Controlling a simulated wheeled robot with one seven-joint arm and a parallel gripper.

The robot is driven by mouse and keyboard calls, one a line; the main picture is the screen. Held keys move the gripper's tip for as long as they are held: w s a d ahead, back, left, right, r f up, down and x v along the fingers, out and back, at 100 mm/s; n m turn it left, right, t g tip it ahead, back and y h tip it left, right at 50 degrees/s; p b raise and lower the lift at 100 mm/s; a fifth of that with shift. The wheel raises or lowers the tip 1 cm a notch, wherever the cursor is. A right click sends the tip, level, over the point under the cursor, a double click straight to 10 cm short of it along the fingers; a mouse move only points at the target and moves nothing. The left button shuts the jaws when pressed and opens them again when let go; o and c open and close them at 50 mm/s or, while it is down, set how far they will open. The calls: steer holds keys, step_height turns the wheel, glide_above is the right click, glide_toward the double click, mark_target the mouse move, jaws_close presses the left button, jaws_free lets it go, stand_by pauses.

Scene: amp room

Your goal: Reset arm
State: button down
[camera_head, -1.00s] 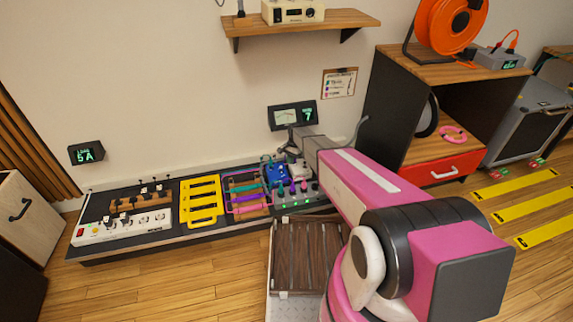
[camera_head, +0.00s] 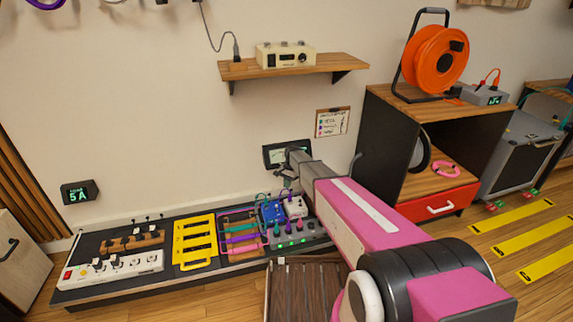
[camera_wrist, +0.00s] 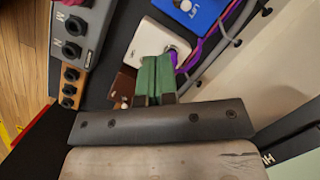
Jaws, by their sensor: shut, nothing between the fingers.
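My pink arm reaches from the lower right of the head view toward the wall. My gripper (camera_head: 289,186) is over the back of the pedalboard (camera_head: 110,290), close to the white pedal (camera_head: 295,207). In the wrist view the green fingers of my gripper (camera_wrist: 156,78) are together with nothing between them. They overlap the white pedal (camera_wrist: 163,38) in that view. I cannot tell whether they touch it.
A blue pedal (camera_head: 272,211) and grey socket box (camera_head: 293,240) are close by. A meter (camera_head: 275,154) on the wall is partly behind my gripper. A shelf (camera_head: 240,70) is above. A brown slatted case (camera_head: 300,290) lies in front.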

steer(key=s+d+r+n, duration=0.2)
steer(key=s+d+r, duration=0.3)
steer(key=s, duration=0.6)
steer(key=s+d+r+n+t+h, duration=0.1)
steer(key=s+d+r, duration=0.5)
steer(key=s, duration=0.6)
steer(key=s+d+r+n+t, duration=0.1)
steer(key=s+d+r+n, duration=0.2)
steer(key=s+d+r, duration=0.3)
steer(key=s+r, duration=0.2)
steer(key=s, duration=0.3)
steer(key=shift+s+d+r+n+h, duration=0.25)
steer(key=shift+r+n+h, duration=0.05)
steer(key=shift+h, duration=0.1)
